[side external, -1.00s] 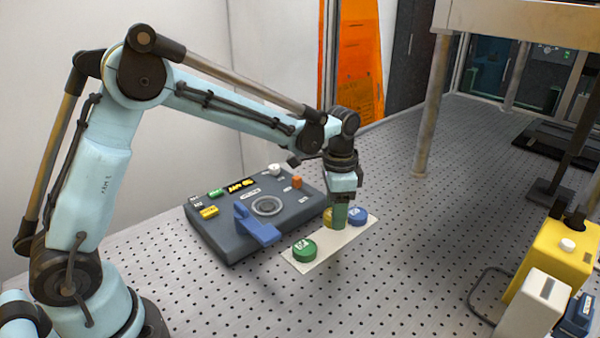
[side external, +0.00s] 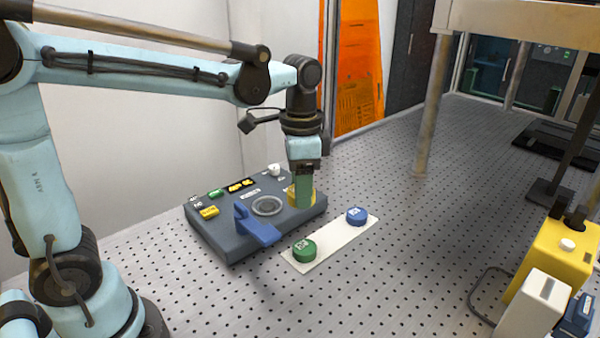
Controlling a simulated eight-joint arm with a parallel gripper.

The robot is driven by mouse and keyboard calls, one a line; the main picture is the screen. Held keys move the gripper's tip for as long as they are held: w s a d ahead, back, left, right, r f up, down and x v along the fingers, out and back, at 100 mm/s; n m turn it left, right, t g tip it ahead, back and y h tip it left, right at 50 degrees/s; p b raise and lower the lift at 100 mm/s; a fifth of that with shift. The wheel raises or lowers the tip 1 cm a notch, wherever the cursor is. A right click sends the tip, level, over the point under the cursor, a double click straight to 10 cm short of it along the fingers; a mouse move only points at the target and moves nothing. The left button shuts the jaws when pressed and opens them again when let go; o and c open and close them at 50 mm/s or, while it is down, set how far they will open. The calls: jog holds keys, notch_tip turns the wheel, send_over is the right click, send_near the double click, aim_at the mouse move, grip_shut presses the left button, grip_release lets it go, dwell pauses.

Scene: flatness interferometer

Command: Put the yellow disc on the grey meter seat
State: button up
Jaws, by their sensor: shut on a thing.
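The yellow disc (side external: 292,195) is in my gripper (side external: 303,198), which is shut on it. My gripper's green fingers partly hide the disc. It is over the right part of the dark grey meter (side external: 235,244), to the right of the seat. The grey meter seat (side external: 267,206) is a round ringed spot on the meter's top and looks empty. I cannot tell the exact height of the disc above the meter.
A blue lever (side external: 258,229) sticks out at the meter's front beside the seat. A white strip (side external: 330,245) in front holds a green disc (side external: 304,250) and a blue disc (side external: 357,215). A yellow box (side external: 565,260) stands far right. The perforated table is clear between.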

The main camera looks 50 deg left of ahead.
jog(key=s+a, duration=0.1)
jog(key=a, duration=0.3)
send_over(267, 207)
notch_tip(267, 207, down, 6)
jog(key=shift+f, duration=2.1)
jog(key=shift+f, duration=0.1)
jog(key=o, duration=1.2)
jog(key=shift+c, duration=0.2)
